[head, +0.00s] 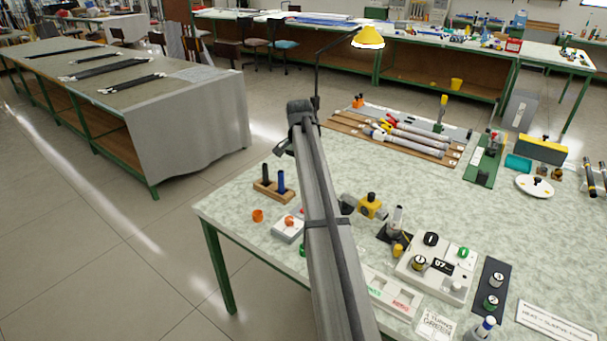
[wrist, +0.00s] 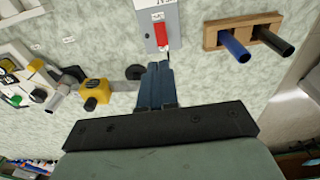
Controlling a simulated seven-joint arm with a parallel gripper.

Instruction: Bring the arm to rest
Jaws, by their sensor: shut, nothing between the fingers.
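My gripper (wrist: 157,67) shows in the wrist view with its two blue-grey fingers pressed together and nothing between them. The fingertips point at the near edge of a grey box (wrist: 146,29) with a red part (wrist: 160,33) on top. I cannot tell the gap between the fingertips and the box, but the gripper appears to be above the table. In the head view my long grey arm runs up the middle of the picture, and the gripper is not clearly visible there.
A wooden stand (head: 272,190) with a blue and a black rod is left of my arm, near an orange cap (head: 257,215). A yellow device (head: 371,206) and a button panel (head: 437,264) are to the right. A yellow lamp (head: 368,38) stands behind.

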